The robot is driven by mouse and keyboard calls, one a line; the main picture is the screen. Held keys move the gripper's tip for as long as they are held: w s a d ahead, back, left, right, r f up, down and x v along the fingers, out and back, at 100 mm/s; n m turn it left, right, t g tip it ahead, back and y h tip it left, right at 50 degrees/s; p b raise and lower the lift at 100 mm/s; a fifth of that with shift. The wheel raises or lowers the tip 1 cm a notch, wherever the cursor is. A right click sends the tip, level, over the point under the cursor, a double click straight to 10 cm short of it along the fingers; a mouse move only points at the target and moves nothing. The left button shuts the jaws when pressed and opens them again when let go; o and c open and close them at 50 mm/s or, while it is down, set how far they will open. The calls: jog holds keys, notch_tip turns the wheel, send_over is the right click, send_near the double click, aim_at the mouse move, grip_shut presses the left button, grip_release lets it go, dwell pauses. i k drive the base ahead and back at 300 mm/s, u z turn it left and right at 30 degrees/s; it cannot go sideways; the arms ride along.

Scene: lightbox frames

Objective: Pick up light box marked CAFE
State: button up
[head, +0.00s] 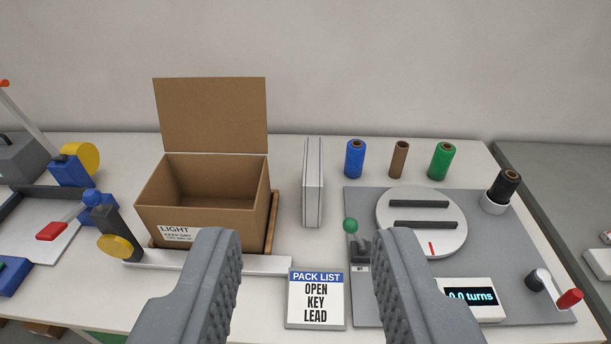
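No marking that reads CAFE can be made out. An open, empty-looking cardboard box (202,215) stands left of centre with its flap up; its front label reads LIGHT and KEEP DRY, with a smaller line too small to read.
A grey board (460,285) on the right bears a round slotted disc (422,222), a green-knobbed lever (351,227), a display reading 0.0 turns (470,298) and a red-handled crank (568,299). Blue (355,160), brown (398,160) and green (442,162) spools stand behind. A taping tool (118,240) stands left.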

aim_at(312, 181)
jog(key=i, duration=0.9)
jog(key=z, duration=0.1)
